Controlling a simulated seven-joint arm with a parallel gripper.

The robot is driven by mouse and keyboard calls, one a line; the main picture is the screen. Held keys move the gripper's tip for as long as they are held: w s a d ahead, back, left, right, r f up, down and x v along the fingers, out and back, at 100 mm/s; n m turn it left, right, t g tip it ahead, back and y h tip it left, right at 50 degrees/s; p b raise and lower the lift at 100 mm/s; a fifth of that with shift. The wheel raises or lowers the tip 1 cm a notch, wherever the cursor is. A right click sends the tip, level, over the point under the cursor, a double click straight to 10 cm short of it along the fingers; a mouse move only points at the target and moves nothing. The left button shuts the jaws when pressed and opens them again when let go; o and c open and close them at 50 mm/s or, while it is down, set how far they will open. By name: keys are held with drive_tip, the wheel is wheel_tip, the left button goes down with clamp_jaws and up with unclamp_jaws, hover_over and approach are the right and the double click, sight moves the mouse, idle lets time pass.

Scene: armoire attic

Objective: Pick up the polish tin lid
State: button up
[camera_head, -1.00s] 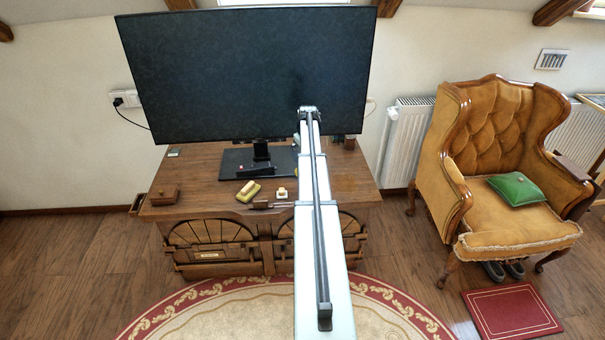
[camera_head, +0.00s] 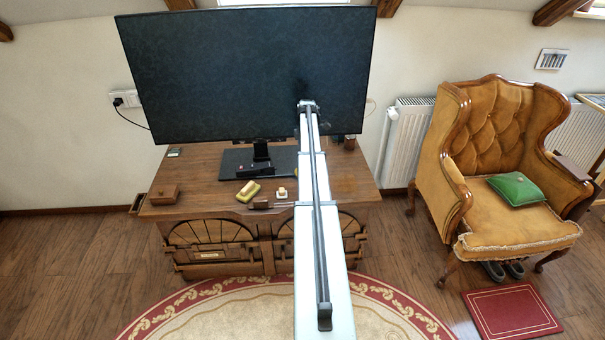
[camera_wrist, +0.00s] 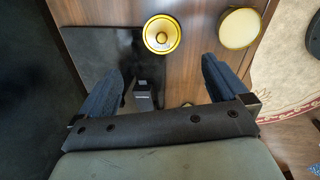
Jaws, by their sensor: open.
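In the wrist view, two round things lie on the brown desk top. The other is a cream disc (camera_wrist: 239,27) with a gold rim, near the desk's edge. I cannot tell for certain which is the polish tin lid. My gripper (camera_wrist: 163,64) is open and empty, its two dark blue fingers spread wide apart. The gold disc lies ahead of the gap between them, and the cream disc is beyond the right finger.
A large monitor (camera_head: 245,75) stands on a black base (camera_head: 232,163). An armchair (camera_head: 505,150) with a green cushion (camera_head: 515,188) is at right.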

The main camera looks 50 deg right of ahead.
drive_tip(key=f, duration=0.5)
drive_tip(key=w+f, duration=0.1)
drive_tip(key=f, duration=0.1)
drive_tip(key=shift+d+f, duration=0.25)
drive_tip(key=shift+d, duration=0.1)
drive_tip(key=shift+w+f, duration=0.2)
drive_tip(key=shift+f, duration=1.25)
drive_tip(key=shift+w+f, duration=0.2)
drive_tip(key=shift+f, duration=1.25)
drive_tip(key=shift+c, duration=0.3)
drive_tip(key=c, duration=0.8)
drive_tip(key=shift+r, duration=0.1)
drive_tip(key=shift+c, duration=0.2)
